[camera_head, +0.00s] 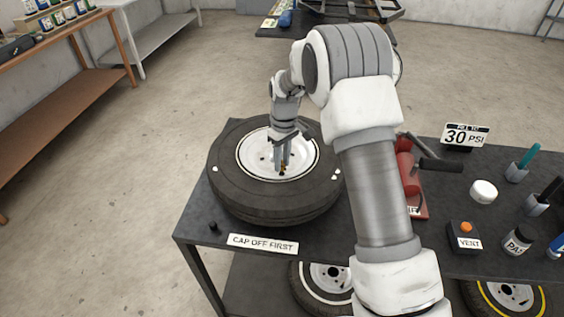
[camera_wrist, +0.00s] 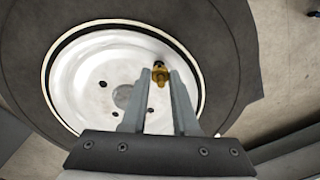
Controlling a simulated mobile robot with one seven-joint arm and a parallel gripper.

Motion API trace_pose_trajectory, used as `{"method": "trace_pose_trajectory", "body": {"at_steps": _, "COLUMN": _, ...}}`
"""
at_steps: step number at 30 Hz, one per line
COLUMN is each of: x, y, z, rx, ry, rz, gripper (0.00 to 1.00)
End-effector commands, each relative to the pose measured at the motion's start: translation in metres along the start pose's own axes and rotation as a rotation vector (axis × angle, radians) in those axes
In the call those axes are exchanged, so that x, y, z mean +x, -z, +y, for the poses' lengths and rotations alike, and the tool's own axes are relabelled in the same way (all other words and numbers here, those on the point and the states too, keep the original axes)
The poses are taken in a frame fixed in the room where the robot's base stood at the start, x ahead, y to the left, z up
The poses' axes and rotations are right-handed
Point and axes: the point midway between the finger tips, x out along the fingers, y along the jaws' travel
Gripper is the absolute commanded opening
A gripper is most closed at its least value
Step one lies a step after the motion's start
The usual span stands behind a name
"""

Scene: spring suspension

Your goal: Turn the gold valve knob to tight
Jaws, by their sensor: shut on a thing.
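The gold valve knob (camera_wrist: 159,77) shows in the wrist view between the tips of my gripper's two fingers, with a dark end at its top. In the head view only a small gold spot (camera_head: 282,171) shows below the fingertips. My gripper (camera_head: 282,163) points down over the white wheel hub (camera_head: 258,163) and is shut on the knob. The knob belongs to a wheel with a black tire (camera_head: 240,205) lying flat on the dark table. The fingers hide part of the hub, and I cannot tell how tight the knob is.
A small black cap (camera_head: 213,226) stands near a "CAP OFF FIRST" sign (camera_head: 262,244). Right of my arm are a red pump (camera_head: 406,165), a "30 PSI" sign (camera_head: 466,136), a vent box (camera_head: 465,237), a white round tin (camera_head: 483,191) and a jar (camera_head: 518,240).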

Motion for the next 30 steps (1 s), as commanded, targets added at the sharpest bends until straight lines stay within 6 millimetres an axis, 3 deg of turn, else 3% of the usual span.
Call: {"method": "trace_pose_trajectory", "body": {"at_steps": 30, "x": -0.001, "y": -0.0002, "z": -0.0007, "rx": 0.915, "ry": 0.0, "rz": 0.043, "gripper": 0.0}}
